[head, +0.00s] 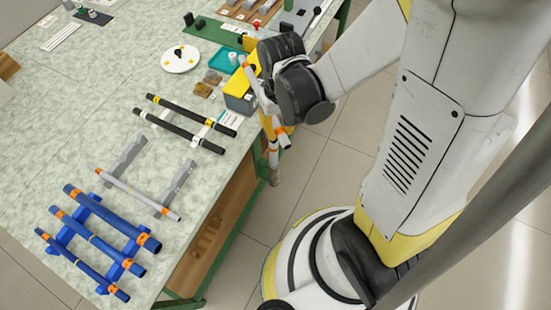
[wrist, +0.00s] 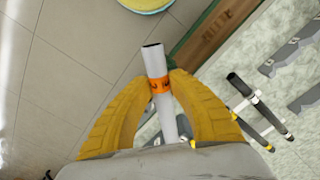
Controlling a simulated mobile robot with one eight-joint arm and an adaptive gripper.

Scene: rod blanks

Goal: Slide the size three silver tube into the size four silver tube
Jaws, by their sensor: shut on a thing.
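My gripper (wrist: 160,78) is shut on a silver tube (wrist: 154,60) with an orange band. In the wrist view the tube passes between the yellow fingers, its open end beyond the tips. In the head view the held silver tube (head: 257,86) is tilted beside the table's right edge, over the floor side; my gripper (head: 268,122) is partly hidden there. Another silver tube (head: 135,193), with orange bands near both ends, lies across two grey notched supports (head: 176,187) on the table, well apart from my gripper. I cannot read size marks on either tube.
Several blue tubes (head: 95,212) lie on a blue rack at the table's near left. Two black tubes (head: 180,132) lie behind the grey supports. A yellow and dark box (head: 239,100) stands at the table edge close to my gripper.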

